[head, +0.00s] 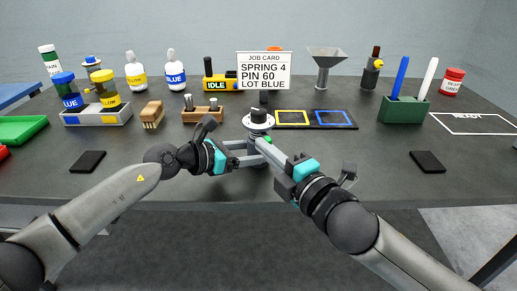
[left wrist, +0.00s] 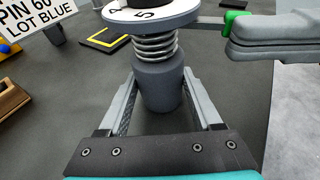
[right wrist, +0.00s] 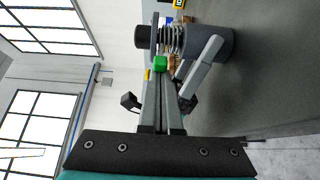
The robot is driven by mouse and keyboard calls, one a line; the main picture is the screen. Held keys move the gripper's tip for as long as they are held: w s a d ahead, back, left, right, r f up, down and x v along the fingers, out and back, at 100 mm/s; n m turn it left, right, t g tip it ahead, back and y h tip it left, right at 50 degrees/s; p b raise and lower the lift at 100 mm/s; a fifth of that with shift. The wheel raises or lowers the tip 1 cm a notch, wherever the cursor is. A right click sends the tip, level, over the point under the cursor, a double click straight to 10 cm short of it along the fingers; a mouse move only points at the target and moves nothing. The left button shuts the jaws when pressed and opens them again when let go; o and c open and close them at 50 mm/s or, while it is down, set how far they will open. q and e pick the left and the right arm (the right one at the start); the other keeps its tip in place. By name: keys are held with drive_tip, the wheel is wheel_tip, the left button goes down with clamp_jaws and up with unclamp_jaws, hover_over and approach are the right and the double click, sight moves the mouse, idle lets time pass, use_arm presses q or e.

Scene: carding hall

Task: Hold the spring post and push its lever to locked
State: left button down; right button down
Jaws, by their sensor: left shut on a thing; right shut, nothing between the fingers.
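The spring post (head: 258,122) stands upright near the table's front middle, with a black knob, a white numbered dial and a coil spring. In the left wrist view its grey body (left wrist: 162,88) is between the fingers of my left gripper (head: 256,153), which is shut on it below the spring. The green-tipped lever (left wrist: 236,20) sticks out sideways from under the dial. My right gripper (head: 266,144) is shut and empty, its fingertips right at the green tip (right wrist: 160,64); I cannot tell whether they touch. No lock mark on the lever is readable.
A job card (head: 264,70) reads SPRING 4, PIN 60, LOT BLUE. Behind the post lie a yellow- and blue-framed tray (head: 316,126) and a wooden block with pegs (head: 203,117). Black pads (head: 88,161) (head: 428,161) lie left and right. The table around the post is clear.

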drive_tip(key=v, duration=1)
drive_tip(key=shift+d, duration=0.2)
drive_tip(key=shift+w, duration=0.15)
use_arm(q)
unclamp_jaws()
drive_tip(key=shift+a, duration=0.1)
use_arm(e)
drive_tip(key=shift+f, duration=0.1)
